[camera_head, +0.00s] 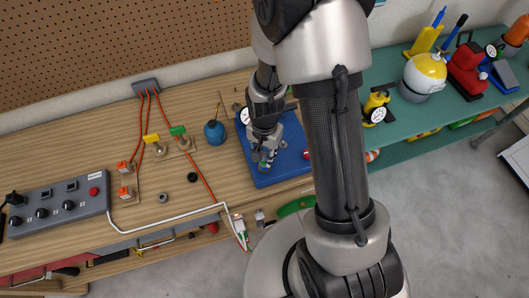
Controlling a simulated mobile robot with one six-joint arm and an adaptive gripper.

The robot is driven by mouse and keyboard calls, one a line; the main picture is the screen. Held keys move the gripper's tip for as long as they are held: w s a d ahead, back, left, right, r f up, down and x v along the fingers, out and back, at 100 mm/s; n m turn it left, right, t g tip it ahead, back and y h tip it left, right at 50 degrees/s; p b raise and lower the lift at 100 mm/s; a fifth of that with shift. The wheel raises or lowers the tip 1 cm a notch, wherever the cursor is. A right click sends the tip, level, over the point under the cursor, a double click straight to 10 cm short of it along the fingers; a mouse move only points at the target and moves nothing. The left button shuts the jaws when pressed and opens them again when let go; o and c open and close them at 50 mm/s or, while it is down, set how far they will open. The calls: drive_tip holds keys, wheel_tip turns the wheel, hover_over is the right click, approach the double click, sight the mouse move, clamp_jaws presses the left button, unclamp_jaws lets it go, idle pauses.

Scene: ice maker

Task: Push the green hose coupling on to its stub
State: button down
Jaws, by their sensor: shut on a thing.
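My gripper (265,160) points down over the blue board (288,168) on the wooden bench, low over the board's left part. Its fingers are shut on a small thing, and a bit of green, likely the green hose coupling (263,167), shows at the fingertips. The coupling is mostly hidden by the fingers. The stub cannot be made out. I cannot tell whether the coupling touches a stub or is apart from it.
A white dial (244,116) stands at the board's upper left, and a red round part (306,154) at its right. Valves with yellow (151,138) and green (177,130) handles and a control box (55,208) lie farther left.

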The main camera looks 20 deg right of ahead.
drive_tip(key=shift+f, duration=0.4)
drive_tip(key=c, duration=1.2)
unclamp_jaws()
wheel_tip(320, 180, up, 11)
drive_tip(key=shift+f, duration=0.15)
drive_tip(key=shift+r, duration=0.7)
drive_tip(key=s+r+n+t+b, duration=0.1)
drive_tip(key=s+r+n+b, duration=0.1)
drive_tip(key=s, duration=0.3)
drive_tip(key=s+r+n+t+b, duration=0.2)
drive_tip(key=s+r+n+b, duration=0.1)
drive_tip(key=s+r+n, duration=0.1)
drive_tip(key=s+r+n+t+b, duration=0.1)
drive_tip(key=s+r+n+b, duration=0.1)
drive_tip(key=s+r, duration=0.3)
drive_tip(key=shift+s+n+t+b, duration=0.3)
drive_tip(key=shift+s+n+b, duration=0.1)
drive_tip(key=shift+s+n, duration=0.2)
